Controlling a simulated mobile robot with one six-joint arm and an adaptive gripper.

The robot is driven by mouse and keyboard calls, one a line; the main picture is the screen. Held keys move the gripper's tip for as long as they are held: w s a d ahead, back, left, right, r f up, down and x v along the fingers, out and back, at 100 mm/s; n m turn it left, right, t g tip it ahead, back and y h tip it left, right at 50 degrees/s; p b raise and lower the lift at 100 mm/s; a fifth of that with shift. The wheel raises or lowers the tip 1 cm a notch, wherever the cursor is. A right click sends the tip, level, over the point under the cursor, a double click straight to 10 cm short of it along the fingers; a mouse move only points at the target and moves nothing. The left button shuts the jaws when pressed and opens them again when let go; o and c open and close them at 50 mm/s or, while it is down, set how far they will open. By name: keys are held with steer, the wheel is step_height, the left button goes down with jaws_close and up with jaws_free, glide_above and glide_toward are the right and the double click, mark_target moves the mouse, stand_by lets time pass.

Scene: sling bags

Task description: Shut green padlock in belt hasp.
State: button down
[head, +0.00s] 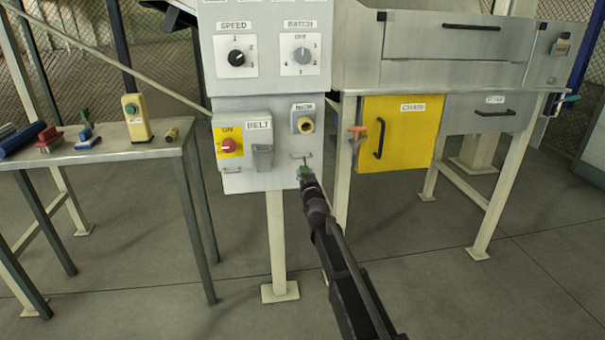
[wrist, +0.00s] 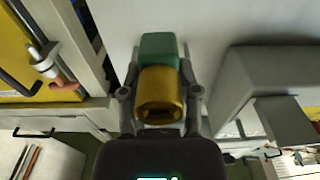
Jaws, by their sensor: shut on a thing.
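The green padlock (head: 305,171) is at the tip of my gripper (head: 306,178), in front of the lower right of the grey control panel. In the wrist view the green block (wrist: 158,47) lies beyond a brass-coloured piece (wrist: 160,92) with a dark slot, between the two fingers (wrist: 159,98). I cannot tell whether the brass piece belongs to the padlock. The shackle is hidden. The grey BELT fitting (head: 262,157) is left of my gripper and apart from it; a large grey box with a flap (wrist: 262,90) is at the right of the wrist view.
The red ON switch (head: 229,146) and brass INCH fitting (head: 306,126) are on the same panel. The yellow CHAIN door (head: 400,140), with an orange-handled latch beside it, is to the right. A table (head: 110,152) with tools stands left. The floor in front is clear.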

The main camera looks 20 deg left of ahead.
steer(key=shift+v, duration=1.45)
steer(key=shift+r, duration=0.35)
steer(key=shift+f, duration=0.1)
